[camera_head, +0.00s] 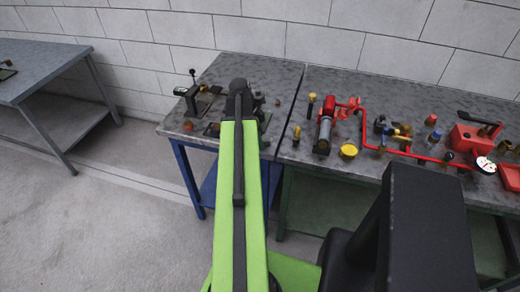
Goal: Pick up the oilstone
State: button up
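I cannot pick out the oilstone with certainty. A small dark flat item (211,129) lies at the front of the left workbench (250,68), just left of my arm, and is too small to identify. My green arm reaches forward over this bench. Its dark end (239,90) is above the bench top. The arm hides the bench middle and most of my gripper, so its fingers and anything between them cannot be made out.
A black device (187,97) stands at the bench's left. The adjoining right bench (330,79) holds red piping (375,148), a yellow-topped part (348,152), a gauge (485,165) and a red box (470,140). Another grey table (40,70) stands far left. Floor between is clear.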

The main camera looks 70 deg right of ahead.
aim_at(263, 139)
jog(key=shift+f, duration=0.15)
jog(key=shift+c, duration=0.5)
grip_shut()
jog(key=shift+r+p, duration=0.45)
jog(key=shift+p, duration=0.25)
notch_tip(263, 139, up, 4)
jog(key=p, duration=0.3)
jog(key=shift+p, duration=0.4)
jog(key=s+a+r+p, duration=0.1)
jog(key=s+r+p, duration=0.5)
jog(key=s, duration=0.5)
jog(key=shift+s+a, duration=0.3)
jog(key=shift+s, duration=0.05)
